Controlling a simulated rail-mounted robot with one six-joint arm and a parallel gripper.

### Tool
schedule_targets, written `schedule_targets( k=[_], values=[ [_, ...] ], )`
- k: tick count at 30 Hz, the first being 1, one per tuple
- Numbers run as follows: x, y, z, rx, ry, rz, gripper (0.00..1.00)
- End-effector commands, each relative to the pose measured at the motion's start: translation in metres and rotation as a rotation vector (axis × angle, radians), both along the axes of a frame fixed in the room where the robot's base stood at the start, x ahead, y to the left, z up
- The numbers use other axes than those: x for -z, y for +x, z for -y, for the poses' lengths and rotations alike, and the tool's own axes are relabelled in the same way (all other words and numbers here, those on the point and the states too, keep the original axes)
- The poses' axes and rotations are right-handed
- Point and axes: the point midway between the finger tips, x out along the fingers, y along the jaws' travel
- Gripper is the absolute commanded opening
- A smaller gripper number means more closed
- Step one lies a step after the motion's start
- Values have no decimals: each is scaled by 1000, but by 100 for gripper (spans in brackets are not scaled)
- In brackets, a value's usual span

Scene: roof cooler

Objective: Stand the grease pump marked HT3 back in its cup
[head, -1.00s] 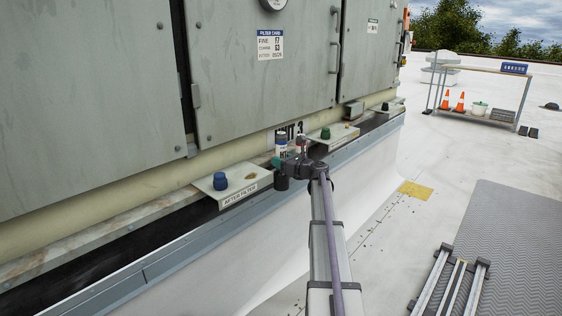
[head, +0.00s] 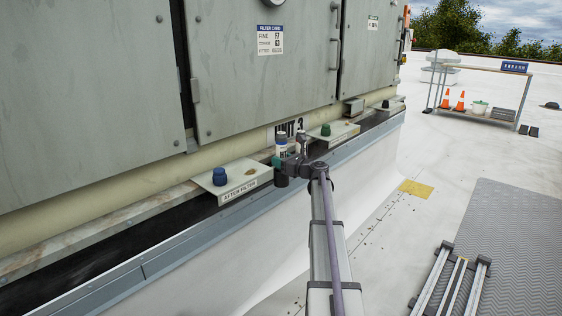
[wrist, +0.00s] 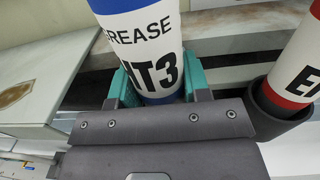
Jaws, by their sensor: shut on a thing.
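The HT3 grease pump (head: 281,147) is a white cylinder with blue bands, and it stands roughly upright at the curb edge. In the wrist view the pump (wrist: 145,45) shows "GREASE" and "HT3". My gripper (wrist: 158,85) is shut on its lower part with teal fingers; it also shows in the head view (head: 280,164). A dark cylindrical cup (head: 281,181) shows just below the pump. The pump's bottom is hidden by my gripper, so I cannot tell whether it is inside the cup.
A second pump with a red band (wrist: 297,65) stands in a dark cup (wrist: 272,115) close on the right. A shelf marked AFTER FILTER (head: 240,181) with a blue knob (head: 219,176) is at the left. Another shelf (head: 338,132) with a green knob lies beyond. Grey cabinet doors rise behind.

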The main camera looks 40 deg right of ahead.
Motion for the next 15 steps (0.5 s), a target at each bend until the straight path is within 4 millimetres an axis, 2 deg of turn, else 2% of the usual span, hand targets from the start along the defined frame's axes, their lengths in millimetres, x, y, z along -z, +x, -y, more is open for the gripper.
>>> schedule_targets(
  k=[15],
  values=[
    [21,0,0,-1,0,1,0]
  ],
)
